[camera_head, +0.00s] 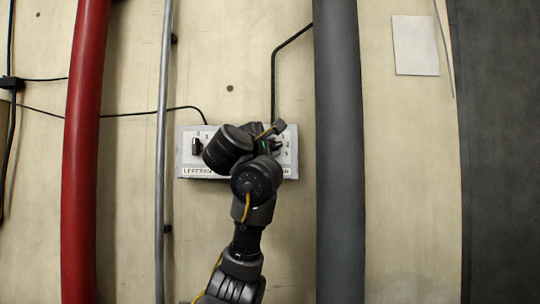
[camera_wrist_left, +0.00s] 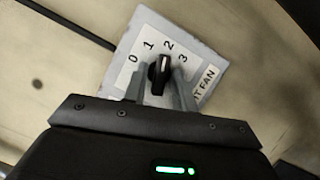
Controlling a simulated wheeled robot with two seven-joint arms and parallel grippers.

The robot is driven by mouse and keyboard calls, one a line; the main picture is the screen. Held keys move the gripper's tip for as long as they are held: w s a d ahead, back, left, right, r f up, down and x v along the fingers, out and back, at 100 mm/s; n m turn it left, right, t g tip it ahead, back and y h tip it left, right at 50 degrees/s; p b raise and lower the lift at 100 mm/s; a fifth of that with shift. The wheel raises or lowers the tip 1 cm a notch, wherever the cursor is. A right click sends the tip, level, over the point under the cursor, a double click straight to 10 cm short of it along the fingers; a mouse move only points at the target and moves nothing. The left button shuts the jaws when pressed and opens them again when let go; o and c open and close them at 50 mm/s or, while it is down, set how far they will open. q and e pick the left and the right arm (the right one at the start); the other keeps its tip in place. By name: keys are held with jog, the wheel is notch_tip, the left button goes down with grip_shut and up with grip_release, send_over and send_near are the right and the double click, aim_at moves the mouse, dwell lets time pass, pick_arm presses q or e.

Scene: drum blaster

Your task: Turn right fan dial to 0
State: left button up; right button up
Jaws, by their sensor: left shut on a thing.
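The control panel (camera_head: 187,133) is a light box on the wall with a black left dial (camera_head: 196,146) and the right fan dial behind my arm. In the left wrist view, the right fan dial (camera_wrist_left: 159,74) is a black knob on a white plate (camera_wrist_left: 212,66) marked 0, 1, 2 and 3. Its upper end points at about 2. My left gripper (camera_wrist_left: 160,82) is shut on this dial, with one grey finger on each side. In the head view my left gripper (camera_head: 271,143) is at the panel's right part, largely hidden by my wrist. My right gripper is not in view.
A thick grey pipe (camera_head: 340,200) runs vertically just right of the panel. A thin metal pipe (camera_head: 162,200) and a thick red pipe (camera_head: 82,180) stand to its left. Black cables (camera_head: 273,80) run to the panel. The wall below the panel is clear beside my arm.

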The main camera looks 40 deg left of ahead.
pick_arm(q)
jog(key=n+b, duration=0.2)
jog(key=n+y+b, duration=0.1)
jog(key=n+b, duration=0.1)
jog(key=n+t+y+b, duration=0.1)
jog(key=n+b, duration=0.1)
jog(key=b, duration=0.1)
jog(key=shift+w+d+f, duration=0.1)
jog(key=shift+d+f, duration=0.1)
jog(key=shift+f, duration=0.2)
jog(key=shift+n+y+b, duration=0.35)
jog(key=shift+n+y, duration=0.05)
jog(key=shift+n, duration=0.2)
jog(key=n+y, duration=0.1)
jog(key=n, duration=0.2)
jog(key=shift+w+d+r+n+y, duration=0.1)
jog(key=shift+d+r+n+y, duration=0.1)
jog(key=shift+n+y, duration=0.15)
jog(key=n+g+y, duration=0.1)
jog(key=n+y, duration=0.1)
jog(key=n, duration=0.2)
jog(key=n+g+y, duration=0.1)
jog(key=n+y, duration=0.1)
jog(key=n, duration=0.2)
jog(key=shift+r, duration=0.15)
jog(key=o, duration=0.7)
